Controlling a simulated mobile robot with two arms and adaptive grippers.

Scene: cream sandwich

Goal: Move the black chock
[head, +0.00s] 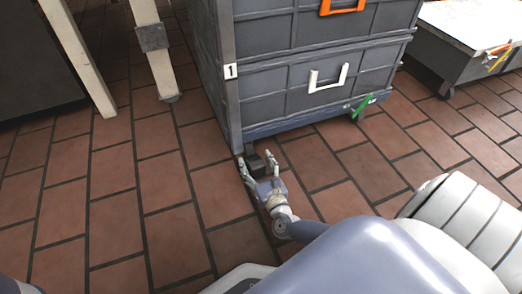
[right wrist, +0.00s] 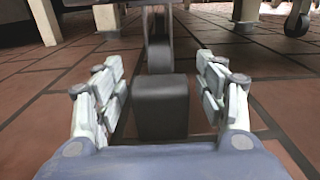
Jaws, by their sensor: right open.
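The black chock (right wrist: 161,106) is a dark block on the tiled floor in the right wrist view, in front of a caster wheel (right wrist: 158,52). It also shows small and dark in the head view (head: 257,164), at the lower front corner of the grey drawer cabinet (head: 290,88). My right gripper (head: 258,166) is open and low to the floor, with its fingers on either side of the chock. In the right wrist view the fingers (right wrist: 161,62) stand apart, with gaps visible to the chock. My left gripper is out of view.
The cabinet has a white handle (head: 328,78) and an orange handle (head: 342,6). A green piece (head: 362,106) is by its far right wheel. A low wheeled cart (head: 448,67) stands at right, and cream legs (head: 152,45) at upper left. The brick-tiled floor at left is clear.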

